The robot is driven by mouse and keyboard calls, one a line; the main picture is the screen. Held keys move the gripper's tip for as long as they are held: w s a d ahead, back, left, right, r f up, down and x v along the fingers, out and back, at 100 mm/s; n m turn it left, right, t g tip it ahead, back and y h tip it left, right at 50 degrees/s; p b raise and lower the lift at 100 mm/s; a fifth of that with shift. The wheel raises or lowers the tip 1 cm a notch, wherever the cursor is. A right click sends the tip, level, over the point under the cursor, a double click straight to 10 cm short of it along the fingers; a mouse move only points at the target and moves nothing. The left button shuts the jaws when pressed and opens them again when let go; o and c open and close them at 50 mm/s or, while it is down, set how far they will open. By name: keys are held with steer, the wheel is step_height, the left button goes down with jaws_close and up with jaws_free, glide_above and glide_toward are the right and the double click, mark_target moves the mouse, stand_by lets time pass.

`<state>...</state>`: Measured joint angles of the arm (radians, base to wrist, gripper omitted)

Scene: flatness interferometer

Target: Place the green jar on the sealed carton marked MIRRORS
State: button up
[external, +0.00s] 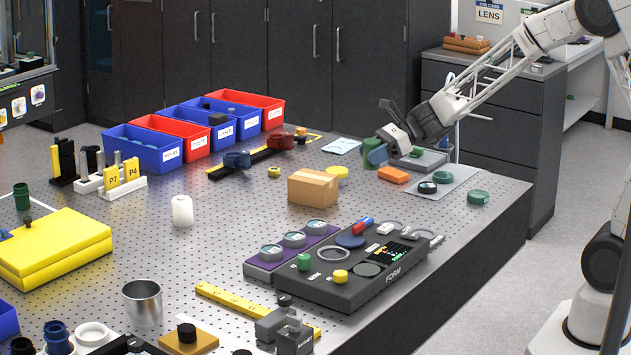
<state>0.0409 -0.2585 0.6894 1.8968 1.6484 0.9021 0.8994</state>
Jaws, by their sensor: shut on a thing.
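The green jar (371,146) is a small green cylinder at the back right of the table, partly hidden by my gripper. My gripper (376,153) is shut on it, with a bluish finger on its near side. Whether the jar is clear of the table is hard to tell. The brown taped carton (312,188) sits closed on the perforated table, left of and nearer than my gripper. Its top is bare, and no MIRRORS marking is readable from here.
A yellow round piece (337,172) stands right behind the carton. An orange block (393,176) and a grey tray (455,181) with round pieces lie right of it. Blue and red bins (145,150) line the back left. A dark FORM panel (345,293) lies in front.

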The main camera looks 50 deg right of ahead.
steer(key=shift+w+a, duration=0.1)
steer(key=shift+w, duration=0.25)
glide_above(313, 176)
steer(key=shift+f, duration=0.75)
stand_by(0.4)
steer(key=shift+s, duration=0.1)
steer(key=shift+f, duration=1.75)
steer(key=shift+f, duration=0.1)
steer(key=o, duration=0.9)
steer(key=shift+o, duration=0.2)
